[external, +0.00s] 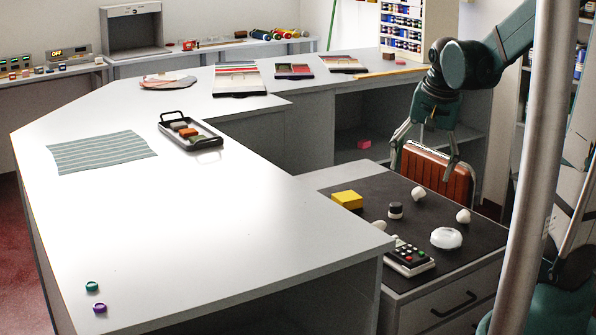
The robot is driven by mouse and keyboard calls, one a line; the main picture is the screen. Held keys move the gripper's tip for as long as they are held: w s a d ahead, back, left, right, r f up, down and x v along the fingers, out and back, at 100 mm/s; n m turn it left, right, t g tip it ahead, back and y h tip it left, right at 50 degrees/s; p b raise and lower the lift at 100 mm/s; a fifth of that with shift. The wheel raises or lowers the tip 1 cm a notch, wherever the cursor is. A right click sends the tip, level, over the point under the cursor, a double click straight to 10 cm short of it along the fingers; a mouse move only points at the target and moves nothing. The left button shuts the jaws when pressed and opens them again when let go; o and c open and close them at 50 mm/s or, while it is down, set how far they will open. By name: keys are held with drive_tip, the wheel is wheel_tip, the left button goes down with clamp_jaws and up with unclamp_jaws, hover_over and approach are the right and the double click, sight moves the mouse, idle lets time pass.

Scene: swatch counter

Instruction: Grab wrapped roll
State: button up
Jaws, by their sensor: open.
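My gripper (425,163) hangs open with its fingers pointing down, above the far side of the dark-topped side counter. I cannot tell which of these is the wrapped roll.
The dark top (372,196) also holds a yellow block (347,200), a calculator (409,257) and a white round dish (446,238). The large white counter (230,230) is mostly clear.

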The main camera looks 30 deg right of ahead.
drive_tip(key=w+d+f+m+g+b, duration=0.1)
drive_tip(key=w+d+f+m+g, duration=0.1)
drive_tip(key=d+f+m, duration=0.45)
drive_tip(key=m+g, duration=0.1)
drive_tip(key=m, duration=0.2)
hover_over(447, 234)
drive_tip(key=shift+y, duration=0.4)
drive_tip(key=f, duration=0.9)
drive_tip(key=shift+w+d+f+b, duration=0.15)
drive_tip(key=shift+d+f+b, duration=0.15)
drive_tip(key=shift+f+b, duration=0.1)
drive_tip(key=shift+f, duration=0.1)
drive_tip(key=shift+f+b, duration=0.3)
drive_tip(key=shift+f, duration=0.95)
drive_tip(key=shift+f, duration=0.1)
drive_tip(key=shift+a+f+b, duration=0.2)
drive_tip(key=shift+f+b, duration=0.45)
drive_tip(key=shift+f, duration=1.85)
drive_tip(key=c, duration=1)
